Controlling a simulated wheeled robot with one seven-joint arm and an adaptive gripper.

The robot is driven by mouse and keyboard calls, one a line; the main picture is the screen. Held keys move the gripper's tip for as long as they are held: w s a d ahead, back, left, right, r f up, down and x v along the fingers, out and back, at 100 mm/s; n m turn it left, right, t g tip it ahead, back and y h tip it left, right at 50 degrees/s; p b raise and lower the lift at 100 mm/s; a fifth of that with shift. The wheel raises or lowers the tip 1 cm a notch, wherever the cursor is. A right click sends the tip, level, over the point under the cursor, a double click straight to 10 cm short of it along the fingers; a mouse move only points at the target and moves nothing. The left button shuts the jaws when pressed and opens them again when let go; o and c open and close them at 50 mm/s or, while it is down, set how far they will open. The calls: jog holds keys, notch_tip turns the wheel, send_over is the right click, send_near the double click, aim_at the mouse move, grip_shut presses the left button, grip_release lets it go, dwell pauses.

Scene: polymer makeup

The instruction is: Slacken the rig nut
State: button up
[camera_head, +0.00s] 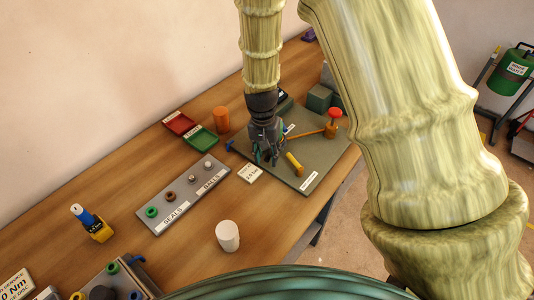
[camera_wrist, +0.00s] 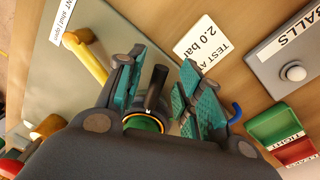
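My gripper (camera_head: 268,155) points down over the grey-green rig plate (camera_head: 318,165). In the wrist view, its teal fingers (camera_wrist: 160,95) stand apart, one on each side of a round fitting (camera_wrist: 144,123) with a pale rim, a green part and a dark bar rising from it. I cannot tell whether the fingers touch it, or whether it is the rig nut. A yellow lever (camera_head: 294,163) lies beside the gripper and also shows in the wrist view (camera_wrist: 88,58). A blue handle (camera_head: 229,146) shows on the other side. The gripper hides most of the fitting in the head view.
A red knob (camera_head: 334,113) stands at the plate's far right. A "TEST" card (camera_head: 250,173), a seals and balls board (camera_head: 183,203), red (camera_head: 179,123) and green (camera_head: 201,138) trays, an orange cylinder (camera_head: 221,119) and a white cup (camera_head: 228,235) stand around.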

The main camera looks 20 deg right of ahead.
notch_tip(320, 180, up, 12)
jog(key=shift+w+a, duration=0.25)
jog(key=shift+a, duration=0.05)
dwell(0.4)
dwell(0.4)
